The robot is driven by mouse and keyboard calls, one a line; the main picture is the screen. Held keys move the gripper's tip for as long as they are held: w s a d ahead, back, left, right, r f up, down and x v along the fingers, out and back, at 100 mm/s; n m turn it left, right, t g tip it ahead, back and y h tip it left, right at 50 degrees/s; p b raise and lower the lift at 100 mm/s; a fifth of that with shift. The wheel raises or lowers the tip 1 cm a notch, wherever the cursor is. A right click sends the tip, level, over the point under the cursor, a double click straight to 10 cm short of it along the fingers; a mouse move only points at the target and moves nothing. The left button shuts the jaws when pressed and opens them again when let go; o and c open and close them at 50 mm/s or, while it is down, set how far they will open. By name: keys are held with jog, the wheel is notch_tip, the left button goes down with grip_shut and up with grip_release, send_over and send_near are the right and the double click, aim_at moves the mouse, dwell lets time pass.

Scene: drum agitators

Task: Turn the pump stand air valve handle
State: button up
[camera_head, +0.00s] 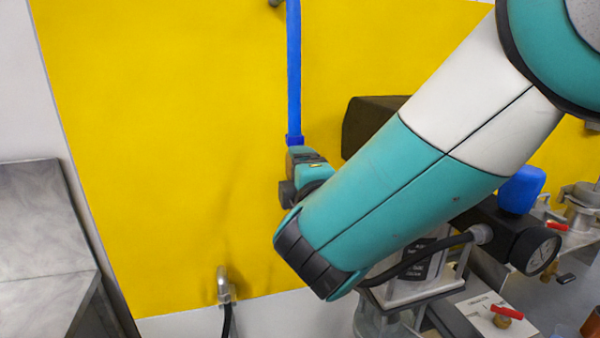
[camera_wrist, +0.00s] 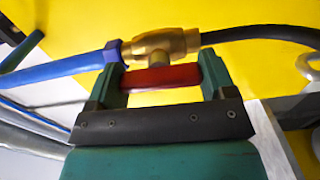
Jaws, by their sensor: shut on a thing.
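The air valve has a brass body (camera_wrist: 168,42) in the wrist view, set between a blue hose (camera_wrist: 60,72) on the left and a black hose (camera_wrist: 262,34) on the right. Its red handle (camera_wrist: 150,80) lies across between the two green fingers of my gripper (camera_wrist: 161,72), just below the brass body. My gripper is shut on the red handle, one finger at each end of it. In the head view my gripper (camera_head: 303,160) is at the lower end of the blue hose (camera_head: 294,75). My gripper and arm hide the valve there.
A yellow wall panel (camera_head: 170,130) stands behind. A dark box (camera_head: 368,122) is right of my gripper, partly behind my arm. A pressure gauge (camera_head: 536,251), a blue cap (camera_head: 522,190) and another red-handled valve (camera_head: 506,313) are at the lower right.

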jog(key=shift+n, duration=0.3)
jog(key=o, duration=0.9)
jog(key=shift+s, duration=0.1)
jog(key=shift+b+v, duration=4.55)
jog(key=shift+v, duration=4.1)
